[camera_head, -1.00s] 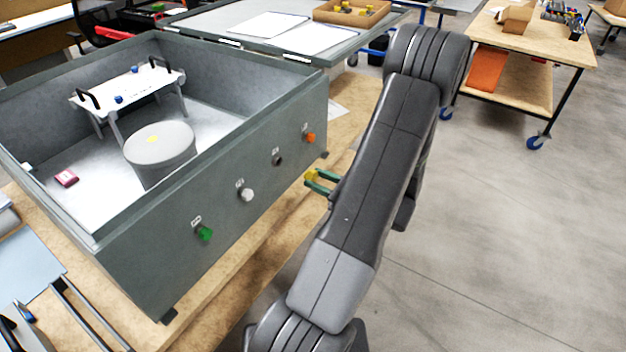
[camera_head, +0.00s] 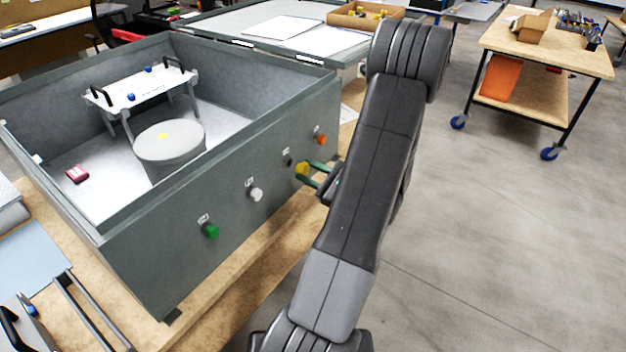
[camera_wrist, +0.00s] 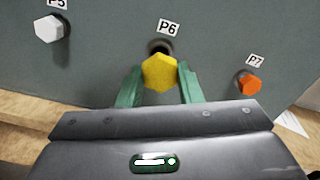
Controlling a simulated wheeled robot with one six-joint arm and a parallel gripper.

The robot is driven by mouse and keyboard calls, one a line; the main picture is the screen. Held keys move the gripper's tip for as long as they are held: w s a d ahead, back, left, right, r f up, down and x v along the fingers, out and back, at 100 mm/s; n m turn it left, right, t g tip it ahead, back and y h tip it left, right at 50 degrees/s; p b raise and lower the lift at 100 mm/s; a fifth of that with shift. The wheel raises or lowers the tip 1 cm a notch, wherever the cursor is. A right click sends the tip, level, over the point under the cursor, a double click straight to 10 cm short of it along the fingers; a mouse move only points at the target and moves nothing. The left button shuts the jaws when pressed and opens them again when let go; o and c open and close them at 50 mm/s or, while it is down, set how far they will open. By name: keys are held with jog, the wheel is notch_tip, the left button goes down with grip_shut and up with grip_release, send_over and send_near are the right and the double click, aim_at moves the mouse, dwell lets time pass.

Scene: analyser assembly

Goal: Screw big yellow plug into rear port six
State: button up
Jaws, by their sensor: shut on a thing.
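The big yellow plug (camera_wrist: 159,73) is held between the green fingers of my gripper (camera_wrist: 160,84), which is shut on it. In the wrist view the plug is directly below the P6 label (camera_wrist: 168,27), in front of the dark port six (camera_wrist: 160,46), whose upper rim shows above it. In the head view the plug (camera_head: 302,169) is close to the case wall, just below and right of the dark port (camera_head: 288,161). I cannot tell whether the plug touches the port.
The grey case (camera_head: 150,262) stands on a wooden table (camera_head: 235,268). A white plug (camera_head: 256,194) and a green plug (camera_head: 211,231) are left of port six. An orange plug (camera_head: 320,139) under the P7 label is on the right. Inside the case is a grey cylinder (camera_head: 170,150).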

jog(key=n+b, duration=0.1)
jog(key=n, duration=0.1)
jog(key=n+b, duration=0.1)
jog(key=b, duration=0.1)
jog(key=n+b, duration=0.2)
jog(key=shift+w+a+f+n, duration=0.15)
jog(key=shift+a+f+n, duration=0.05)
jog(key=shift+f+n, duration=0.1)
jog(key=n+b, duration=0.2)
jog(key=shift+w+a+n, duration=0.1)
jog(key=shift+n, duration=0.3)
jog(key=n+b, duration=0.1)
jog(key=b, duration=0.2)
jog(key=n+b, duration=0.2)
jog(key=b, duration=0.1)
jog(key=n+b, duration=0.2)
jog(key=b, duration=0.2)
jog(key=shift+w+a+n, duration=0.1)
jog(key=shift+a+n, duration=0.1)
jog(key=shift+n, duration=0.1)
jog(key=n+b, duration=0.4)
jog(key=b, duration=0.4)
jog(key=shift+w+a, duration=0.1)
jog(key=shift+r+n+b, duration=0.1)
jog(key=shift+n+b, duration=0.4)
jog(key=shift+b, duration=0.5)
jog(key=shift+r+n+b, duration=0.2)
jog(key=shift+n+b, duration=0.1)
jog(key=shift+b, duration=0.05)
